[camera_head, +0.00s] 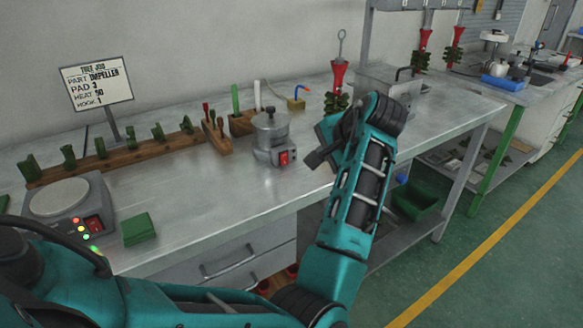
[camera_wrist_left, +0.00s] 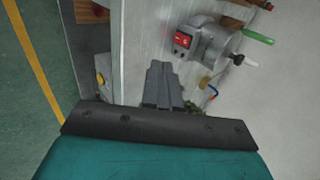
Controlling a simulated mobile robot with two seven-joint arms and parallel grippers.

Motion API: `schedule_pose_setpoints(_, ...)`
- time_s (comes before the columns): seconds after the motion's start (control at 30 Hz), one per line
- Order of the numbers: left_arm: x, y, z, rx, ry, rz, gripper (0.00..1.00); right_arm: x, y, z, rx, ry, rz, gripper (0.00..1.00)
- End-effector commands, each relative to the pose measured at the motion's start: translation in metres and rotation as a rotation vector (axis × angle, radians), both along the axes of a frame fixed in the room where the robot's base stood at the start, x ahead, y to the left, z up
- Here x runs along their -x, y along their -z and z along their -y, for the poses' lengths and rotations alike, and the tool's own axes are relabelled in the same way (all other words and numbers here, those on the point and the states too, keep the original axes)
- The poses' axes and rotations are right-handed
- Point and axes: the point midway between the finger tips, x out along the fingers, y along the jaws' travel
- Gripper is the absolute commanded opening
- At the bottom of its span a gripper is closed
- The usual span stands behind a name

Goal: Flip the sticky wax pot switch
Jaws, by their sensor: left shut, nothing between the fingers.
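The sticky wax pot (camera_head: 270,129) is a grey lidded metal pot standing on the steel bench, with a red switch (camera_head: 284,157) on its front. In the left wrist view the pot (camera_wrist_left: 218,46) and its red switch (camera_wrist_left: 182,40) lie ahead and slightly right of my fingertips. Which way the switch is set cannot be told. My left gripper (camera_head: 312,160) is to the right of the pot, near the bench's front edge, apart from the switch. Its fingers (camera_wrist_left: 161,66) are shut together and empty. My right gripper is not in view.
Wooden racks (camera_head: 113,159) with green pieces line the back. A red-and-green wax tree (camera_head: 338,88) stands behind my wrist. Bench in front of the pot is clear.

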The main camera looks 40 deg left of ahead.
Motion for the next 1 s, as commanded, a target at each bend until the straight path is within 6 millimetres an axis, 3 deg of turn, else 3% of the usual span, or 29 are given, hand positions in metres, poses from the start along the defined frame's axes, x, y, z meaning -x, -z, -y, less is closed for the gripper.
schedule_pose_setpoints(0.2,0.0,0.001,-0.001,-0.003,-0.001,0.0,0.0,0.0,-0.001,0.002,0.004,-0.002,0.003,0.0)
schedule_pose_setpoints(0.37,-0.004,0.013,-0.01,-0.005,-0.001,-0.001,0.0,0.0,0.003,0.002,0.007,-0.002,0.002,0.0)
schedule_pose_setpoints(0.77,-0.026,0.073,-0.063,-0.005,-0.002,0.0,0.0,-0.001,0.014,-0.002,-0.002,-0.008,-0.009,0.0)
schedule_pose_setpoints(1.0,-0.039,0.077,-0.093,-0.004,-0.002,0.003,0.0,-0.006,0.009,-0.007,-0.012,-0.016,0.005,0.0)
